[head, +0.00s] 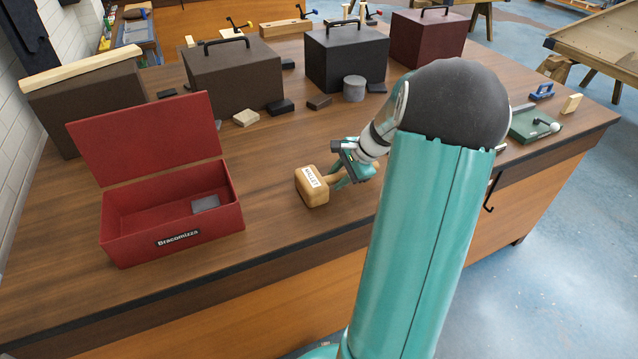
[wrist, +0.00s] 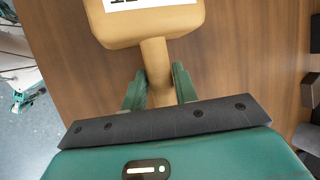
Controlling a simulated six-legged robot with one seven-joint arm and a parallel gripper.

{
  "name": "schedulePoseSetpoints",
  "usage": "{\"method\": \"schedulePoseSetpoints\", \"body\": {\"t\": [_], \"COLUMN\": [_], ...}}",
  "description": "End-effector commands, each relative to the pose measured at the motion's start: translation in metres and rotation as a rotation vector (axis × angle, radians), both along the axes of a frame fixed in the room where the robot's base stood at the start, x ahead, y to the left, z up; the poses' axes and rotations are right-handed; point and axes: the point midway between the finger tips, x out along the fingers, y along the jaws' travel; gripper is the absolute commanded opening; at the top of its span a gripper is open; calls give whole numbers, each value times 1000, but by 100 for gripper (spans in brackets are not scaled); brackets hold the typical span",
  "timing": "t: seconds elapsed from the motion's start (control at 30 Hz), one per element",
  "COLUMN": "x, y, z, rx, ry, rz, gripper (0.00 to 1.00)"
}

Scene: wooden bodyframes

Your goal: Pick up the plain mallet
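A wooden mallet (head: 313,195) lies on the brown workbench, with a tan block head and a white label with dark letters. In the wrist view its head (wrist: 150,28) is at the top and its handle (wrist: 157,75) runs down toward my gripper. My gripper (head: 352,172) is low over the bench at the handle. In the wrist view the green fingers of my gripper (wrist: 160,82) stand on either side of the handle, with a narrow gap showing on the right. The handle's far end is hidden under the gripper body.
An open red toolbox (head: 172,222) stands left of the mallet. Closed dark cases (head: 235,75) and a grey cylinder (head: 354,88) stand behind, with small blocks (head: 282,107) between. A green board (head: 534,124) lies at right. Bare bench (head: 270,245) surrounds the mallet.

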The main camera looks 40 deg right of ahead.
Motion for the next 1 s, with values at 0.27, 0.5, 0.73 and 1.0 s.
{"method": "schedulePoseSetpoints", "body": {"t": [0.27, 0.5, 0.73, 1.0], "x": [0, 0, 1, -15], "y": [0, 0, 0, 19], "z": [-1, 0, 16, 63], "rx": [0, 1, -3, -4], "ry": [0, 0, -2, -3], "rz": [0, 0, 0, 0], "gripper": [0, 0, 0, 0]}}
